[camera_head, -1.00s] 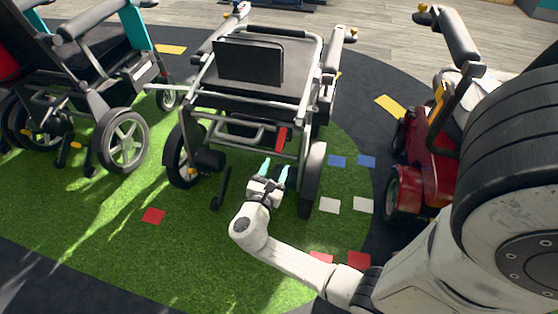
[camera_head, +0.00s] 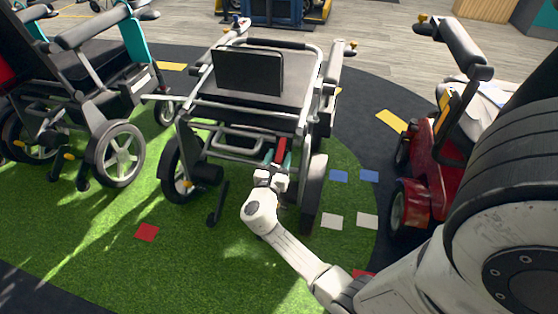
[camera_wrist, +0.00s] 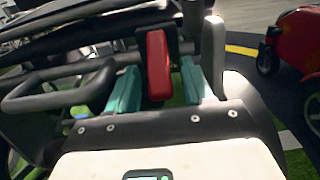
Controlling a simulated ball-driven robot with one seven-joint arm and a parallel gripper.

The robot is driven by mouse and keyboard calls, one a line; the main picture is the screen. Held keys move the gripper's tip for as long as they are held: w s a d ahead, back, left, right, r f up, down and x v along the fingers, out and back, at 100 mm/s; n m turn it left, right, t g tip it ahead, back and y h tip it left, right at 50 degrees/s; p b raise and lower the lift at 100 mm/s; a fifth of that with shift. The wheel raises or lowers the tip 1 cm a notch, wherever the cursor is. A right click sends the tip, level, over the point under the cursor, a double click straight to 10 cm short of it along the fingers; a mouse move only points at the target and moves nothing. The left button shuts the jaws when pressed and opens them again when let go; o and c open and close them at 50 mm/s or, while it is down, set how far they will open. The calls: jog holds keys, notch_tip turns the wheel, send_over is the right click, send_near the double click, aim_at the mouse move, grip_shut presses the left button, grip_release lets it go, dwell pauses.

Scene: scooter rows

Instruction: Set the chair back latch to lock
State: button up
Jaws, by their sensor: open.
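The chair (camera_head: 262,95) is a grey-framed wheelchair with a dark seat and a black back panel, in the middle of the head view. The latch is a red lever (camera_head: 281,151) low on the chair's near side; in the wrist view the red lever (camera_wrist: 158,64) hangs upright in the centre. My gripper (camera_head: 274,165) is at the lever. In the wrist view its two teal fingers (camera_wrist: 160,88) stand apart, one on each side of the lever, with gaps showing. Part of the fingers is hidden in the head view.
A grey bar loop (camera_wrist: 60,88) is left of my fingers. A second wheelchair (camera_head: 90,90) stands at left and a red scooter (camera_head: 430,165) at right. Green floor (camera_head: 130,270) in front of the chair is clear apart from flat coloured squares.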

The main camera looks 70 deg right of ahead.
jog(key=shift+d, duration=0.2)
grip_shut()
dwell(0.4)
